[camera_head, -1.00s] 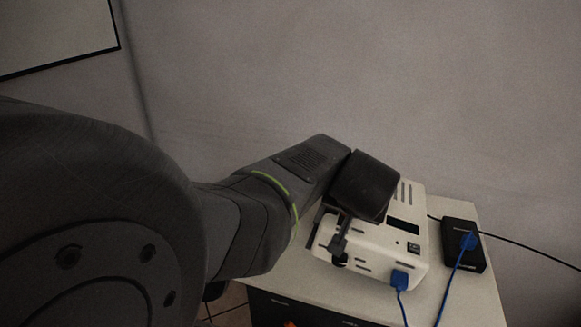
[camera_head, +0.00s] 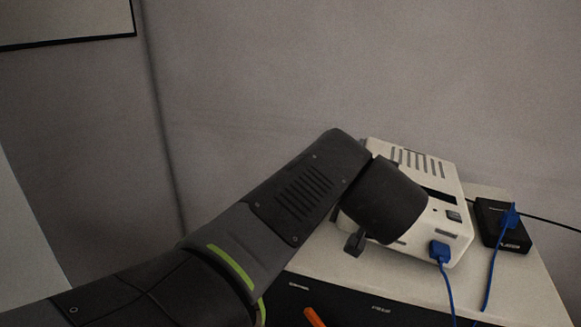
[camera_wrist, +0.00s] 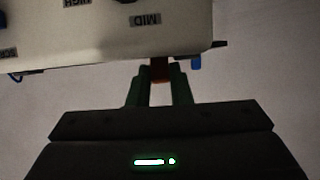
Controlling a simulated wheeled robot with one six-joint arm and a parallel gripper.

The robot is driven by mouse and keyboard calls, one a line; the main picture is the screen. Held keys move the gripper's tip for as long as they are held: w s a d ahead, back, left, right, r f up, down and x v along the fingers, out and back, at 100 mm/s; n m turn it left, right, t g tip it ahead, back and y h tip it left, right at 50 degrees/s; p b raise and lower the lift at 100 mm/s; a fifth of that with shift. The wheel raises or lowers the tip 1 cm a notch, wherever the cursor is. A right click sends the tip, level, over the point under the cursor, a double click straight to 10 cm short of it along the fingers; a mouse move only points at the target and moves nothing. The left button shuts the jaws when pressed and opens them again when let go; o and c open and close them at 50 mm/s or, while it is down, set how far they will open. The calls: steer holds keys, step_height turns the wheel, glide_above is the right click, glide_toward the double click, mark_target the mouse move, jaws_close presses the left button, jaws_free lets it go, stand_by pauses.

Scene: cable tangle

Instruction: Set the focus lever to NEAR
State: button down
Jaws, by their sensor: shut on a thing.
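The white projector-like device (camera_head: 455,225) stands on the cabinet top in the head view, partly hidden behind my wrist. In the wrist view its pale casing (camera_wrist: 105,45) fills the upper left, with labels "HIGH" and "MID" upside down. My gripper (camera_wrist: 160,82) is at the casing's edge, its two fingers shut on a small reddish-brown piece (camera_wrist: 160,70). This piece looks like a lever, but whether it is the focus lever cannot be told. No NEAR mark can be read. In the head view my gripper is mostly hidden by my wrist.
A blue plug (camera_head: 440,251) with a cable sits in the device's front. A black box (camera_head: 503,226) with another blue plug (camera_head: 510,215) lies to its right, and a black cable runs off right. The cabinet top (camera_head: 520,280) is clear at the front right. An orange object (camera_head: 314,317) shows at the cabinet front.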

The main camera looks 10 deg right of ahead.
steer(key=shift+r, duration=0.2)
stand_by(0.4)
steer(key=c, duration=1.3)
jaws_free()
steer(key=shift+f, duration=0.1)
steer(key=shift+s, duration=0.1)
steer(key=shift+f+b+v, duration=0.15)
steer(key=shift+b+v, duration=0.1)
steer(key=shift+v, duration=3.1)
steer(key=shift+f+b+v, duration=0.1)
steer(key=shift+b+v, duration=0.1)
steer(key=shift+v, duration=3.2)
steer(key=shift+s+a, duration=0.1)
steer(key=shift+a, duration=0.1)
steer(key=shift+p+x, duration=0.45)
steer(key=shift+x, duration=3.15)
